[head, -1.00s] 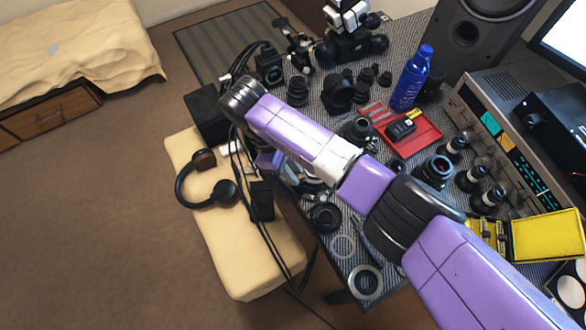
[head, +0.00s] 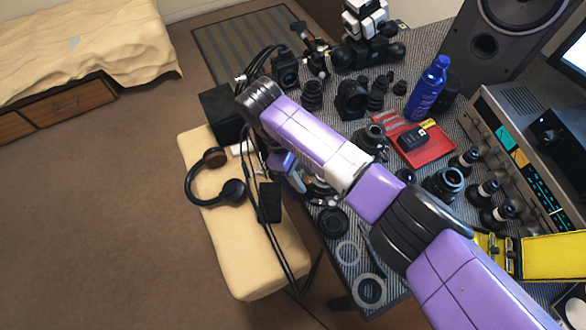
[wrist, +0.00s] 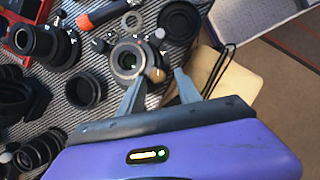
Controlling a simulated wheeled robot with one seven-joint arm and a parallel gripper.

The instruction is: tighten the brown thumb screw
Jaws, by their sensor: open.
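In the wrist view, a small brown piece (wrist: 156,74), apparently the thumb screw, sits at the near right side of a round ringed lens part (wrist: 127,61) on the grey textured table. My gripper (wrist: 158,77) is open, with one grey finger on each side of the brown piece. The left finger overlaps the lens part's near edge. I cannot tell whether either finger touches the screw. In the head view, my gripper (head: 298,178) hangs at the table's left edge, partly behind my arm. The screw cannot be made out there.
A cream stool (head: 262,258) with headphones (head: 232,191) stands beside the table. A red tray (head: 440,152), a blue bottle (head: 427,90) and several lenses crowd the table. Loose rings (head: 370,290) lie near its front edge. The brown floor at left is clear.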

